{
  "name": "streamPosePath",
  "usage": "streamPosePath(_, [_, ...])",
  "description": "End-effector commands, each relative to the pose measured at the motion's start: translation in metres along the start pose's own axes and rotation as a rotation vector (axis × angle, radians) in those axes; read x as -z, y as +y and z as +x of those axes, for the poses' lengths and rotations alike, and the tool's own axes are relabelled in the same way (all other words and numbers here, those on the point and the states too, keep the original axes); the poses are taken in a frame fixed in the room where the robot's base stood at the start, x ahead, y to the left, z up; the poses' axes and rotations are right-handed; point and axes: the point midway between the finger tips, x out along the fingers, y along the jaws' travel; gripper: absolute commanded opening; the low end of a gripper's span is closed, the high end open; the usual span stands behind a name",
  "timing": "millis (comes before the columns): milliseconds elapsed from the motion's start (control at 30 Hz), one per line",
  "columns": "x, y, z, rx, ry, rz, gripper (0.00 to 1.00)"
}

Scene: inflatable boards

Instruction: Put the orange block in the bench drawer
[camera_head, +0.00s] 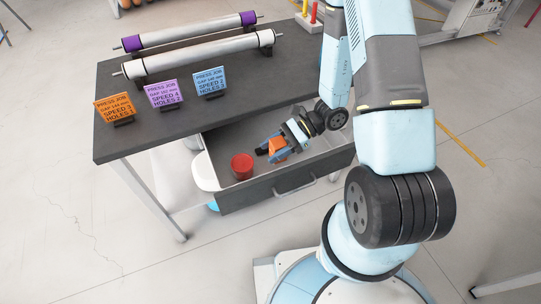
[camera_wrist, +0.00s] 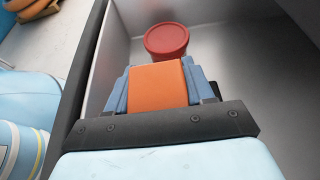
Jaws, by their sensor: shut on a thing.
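The orange block (camera_wrist: 157,87) is between the two blue fingers of my gripper (camera_wrist: 160,80) in the wrist view. My gripper is shut on it. In the head view my gripper (camera_head: 270,151) is over the inside of the open bench drawer (camera_head: 285,179), with the orange block (camera_head: 278,145) partly hidden by the fingers. I cannot tell whether the block touches the drawer floor. The drawer's grey inside (camera_wrist: 235,60) also shows in the wrist view.
A red round container (camera_head: 242,166) stands in the drawer, left of my gripper. The dark bench top (camera_head: 165,125) carries three job signs, orange (camera_head: 115,107), purple (camera_head: 163,95) and blue (camera_head: 210,82), and two rollers (camera_head: 200,55). White and blue round things show beside the drawer.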

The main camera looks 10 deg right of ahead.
Motion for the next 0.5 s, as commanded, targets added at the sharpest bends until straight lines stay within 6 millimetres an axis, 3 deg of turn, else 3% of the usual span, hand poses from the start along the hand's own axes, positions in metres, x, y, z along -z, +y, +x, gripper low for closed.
streamPosePath(200, [0.023,0.001,0.010,-0.002,-0.001,0.002,0.17])
streamPosePath(500, [0.030,0.000,0.013,-0.001,0.000,-0.001,0.17])
